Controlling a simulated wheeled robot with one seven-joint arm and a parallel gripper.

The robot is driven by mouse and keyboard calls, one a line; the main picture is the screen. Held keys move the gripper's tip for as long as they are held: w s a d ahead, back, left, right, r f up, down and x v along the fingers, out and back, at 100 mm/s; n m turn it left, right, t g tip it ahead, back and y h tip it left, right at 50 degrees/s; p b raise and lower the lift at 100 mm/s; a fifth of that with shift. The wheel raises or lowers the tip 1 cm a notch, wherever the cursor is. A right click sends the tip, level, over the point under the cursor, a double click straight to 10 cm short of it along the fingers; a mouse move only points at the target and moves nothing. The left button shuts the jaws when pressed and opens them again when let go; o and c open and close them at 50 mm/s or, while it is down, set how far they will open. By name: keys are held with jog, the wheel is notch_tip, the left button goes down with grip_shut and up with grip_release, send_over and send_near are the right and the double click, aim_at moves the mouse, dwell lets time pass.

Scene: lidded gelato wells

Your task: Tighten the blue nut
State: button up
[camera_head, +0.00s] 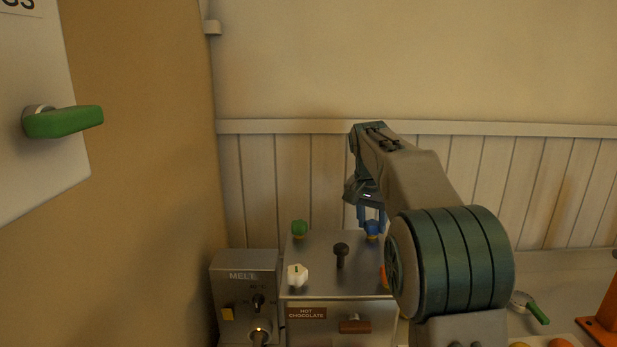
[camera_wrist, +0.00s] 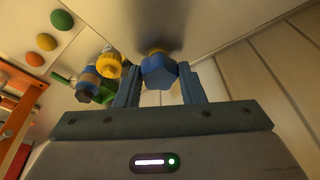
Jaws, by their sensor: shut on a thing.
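The blue nut (camera_head: 372,229) sits at the back right corner of the metal lid (camera_head: 318,262). In the wrist view the blue nut (camera_wrist: 158,71) shows its hexagonal face, with a bit of yellow behind it at its base. My gripper (camera_head: 369,218) reaches down onto the nut from above. In the wrist view my gripper (camera_wrist: 159,80) has one finger on each side of the nut and is shut on it. The nut's thread is hidden, so I cannot tell how tight it is.
A green nut (camera_head: 299,228), a white nut (camera_head: 297,275) and a black knob (camera_head: 341,252) stand on the lid. An orange nut (camera_head: 384,277) is partly hidden by my arm. The MELT box (camera_head: 245,290) stands left. A panelled wall (camera_head: 290,180) is close behind.

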jog(key=shift+r+m, duration=0.15)
jog(key=shift+m, duration=0.35)
jog(key=o, duration=1)
jog(key=shift+d, duration=0.1)
